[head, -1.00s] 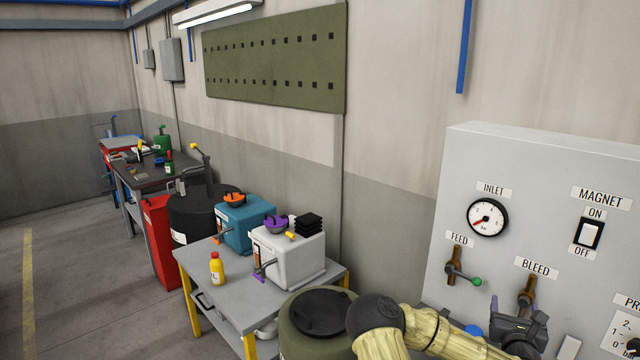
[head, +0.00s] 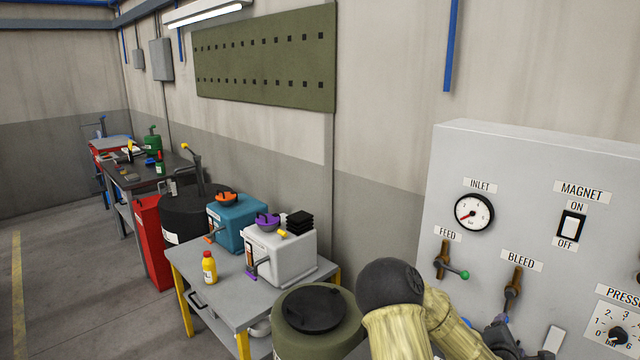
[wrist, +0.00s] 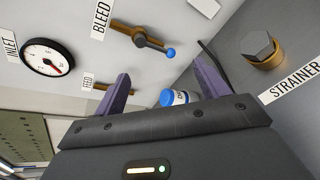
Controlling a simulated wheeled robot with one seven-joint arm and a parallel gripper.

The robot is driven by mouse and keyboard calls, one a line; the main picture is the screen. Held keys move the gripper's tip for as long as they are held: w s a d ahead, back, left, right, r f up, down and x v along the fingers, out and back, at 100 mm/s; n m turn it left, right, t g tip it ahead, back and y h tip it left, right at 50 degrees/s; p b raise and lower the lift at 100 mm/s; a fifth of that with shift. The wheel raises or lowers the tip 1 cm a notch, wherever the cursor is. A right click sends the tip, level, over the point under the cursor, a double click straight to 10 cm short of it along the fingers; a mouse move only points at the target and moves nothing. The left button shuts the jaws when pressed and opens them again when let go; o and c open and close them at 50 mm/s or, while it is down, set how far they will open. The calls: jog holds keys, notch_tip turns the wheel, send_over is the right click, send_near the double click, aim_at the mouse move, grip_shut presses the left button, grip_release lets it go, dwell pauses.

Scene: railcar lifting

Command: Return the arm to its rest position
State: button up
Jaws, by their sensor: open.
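My gripper (wrist: 162,92) shows in the wrist view with its two purple fingers wide apart and nothing between them. It is close to the grey control panel (wrist: 140,17), with the bleed valve (wrist: 148,40) and the feed valve (wrist: 100,87) beyond the fingers. In the head view my arm (head: 405,308), in a pale yellow cover, is bent at the bottom, left of and in front of the panel's lower part. The gripper itself is mostly hidden or cut off there.
The panel (head: 500,150) carries an inlet gauge (head: 474,212), a magnet switch (head: 571,225) and a pressure dial (head: 617,336). An olive drum (head: 345,333) stands beside my arm. A grey table (head: 197,262) holds boxes and a yellow bottle (head: 209,268). A blue-capped container (wrist: 174,97) lies beyond the fingers.

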jog(key=s+a+f+m+g+y, duration=0.25)
jog(key=a+m, duration=0.35)
jog(key=a, duration=0.3)
jog(key=s+a+f+m+g+y, duration=0.1)
jog(key=s+a+m+g+y, duration=0.2)
jog(key=a+m, duration=0.45)
jog(key=s+a+r+m+g+y, duration=0.1)
jog(key=s+a+r+m+y, duration=0.15)
jog(key=s+a, duration=0.5)
jog(key=s+a+r+m+g+y, duration=0.15)
jog(key=s+a+r, duration=0.25)
jog(key=a, duration=0.6)
jog(key=s+b+x, duration=0.2)
jog(key=b+x, duration=0.8)
jog(key=shift+s+a+f+y, duration=0.2)
jog(key=shift+a+f+y, duration=0.15)
jog(key=shift+a+y, duration=0.15)
